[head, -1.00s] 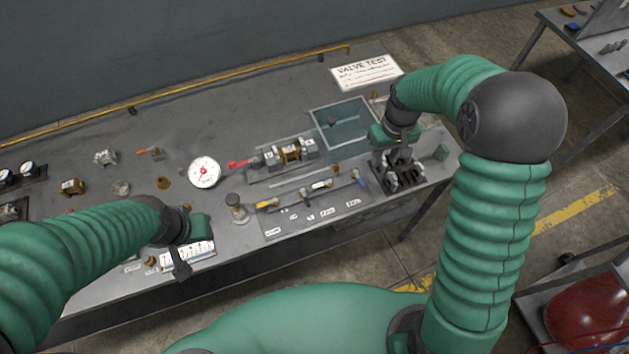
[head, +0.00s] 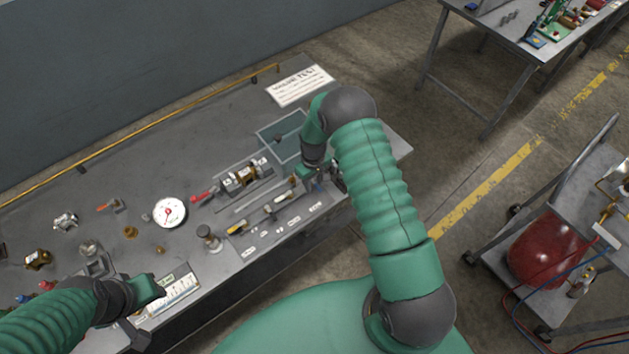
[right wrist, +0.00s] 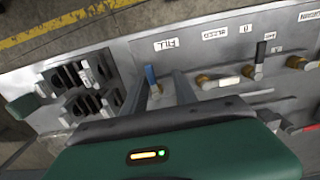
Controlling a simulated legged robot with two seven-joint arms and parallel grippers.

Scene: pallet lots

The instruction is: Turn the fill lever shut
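The fill lever (right wrist: 151,77) is a blue handle beside the FILL label (right wrist: 166,44) on the valve panel in the right wrist view. My right gripper (right wrist: 158,82) is open, with one finger on either side of the blue lever. No grip on it shows. In the head view my right gripper (head: 322,180) is low over the right end of the panel (head: 268,238) and mostly hides the lever. My left gripper (head: 142,312) is over the front left of the bench near a white chart; its fingers are not clear.
Other levers (right wrist: 228,82) stand right of the fill lever in the wrist view. A slotted black block (right wrist: 82,82) lies left. A round dial gauge (head: 169,212), a valve with a red handle (head: 240,177) and a clear tray (head: 284,134) are on the bench.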

